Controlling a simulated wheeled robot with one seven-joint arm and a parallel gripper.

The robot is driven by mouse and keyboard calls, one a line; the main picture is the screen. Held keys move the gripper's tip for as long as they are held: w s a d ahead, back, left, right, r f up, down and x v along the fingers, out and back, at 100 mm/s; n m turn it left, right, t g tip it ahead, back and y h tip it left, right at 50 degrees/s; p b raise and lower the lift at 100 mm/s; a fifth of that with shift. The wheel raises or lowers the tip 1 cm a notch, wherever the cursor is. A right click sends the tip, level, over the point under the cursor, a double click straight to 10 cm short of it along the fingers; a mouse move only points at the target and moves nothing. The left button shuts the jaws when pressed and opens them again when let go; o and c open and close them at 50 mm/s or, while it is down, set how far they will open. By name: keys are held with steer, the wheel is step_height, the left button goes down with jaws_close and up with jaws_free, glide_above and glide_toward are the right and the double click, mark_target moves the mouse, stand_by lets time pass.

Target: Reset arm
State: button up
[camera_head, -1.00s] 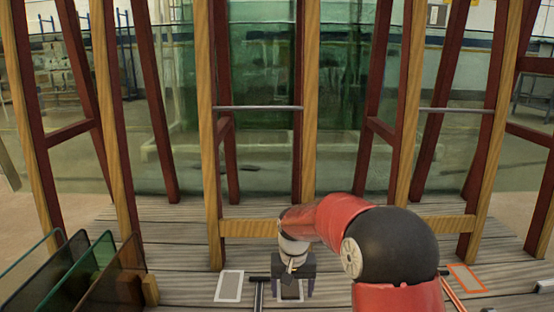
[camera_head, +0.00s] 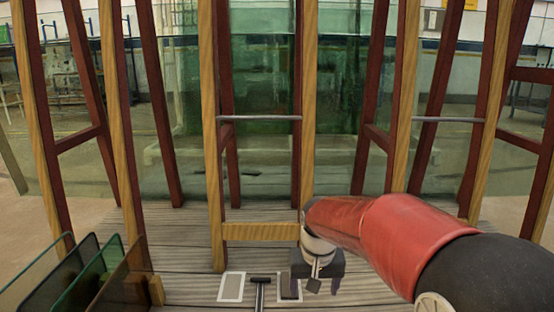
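My red and black arm reaches in from the lower right. My gripper (camera_head: 315,288), dark grey with a pale wrist, points down over the plank floor at the lower middle. Its two fingers look spread apart, and I see nothing held between them.
A white-outlined grey rectangle (camera_head: 231,287) lies left of the tool, and a darker one (camera_head: 289,288) beside the gripper. Tinted panels (camera_head: 92,272) stand at lower left. Wooden frames (camera_head: 212,150) with crossbars stand before a green glass wall (camera_head: 260,80).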

steer(key=s+d+r+t+p, duration=0.2)
steer(key=s+r, duration=0.4)
steer(key=s, duration=0.5)
steer(key=s+d+r+t+p, duration=0.2)
steer(key=s+d+r+p, duration=0.2)
steer(key=s, duration=0.6)
step_height(320, 180, up, 2)
steer(key=shift+s+d+r, duration=0.2)
steer(key=shift+s+d, duration=0.15)
steer(key=shift+d, duration=0.15)
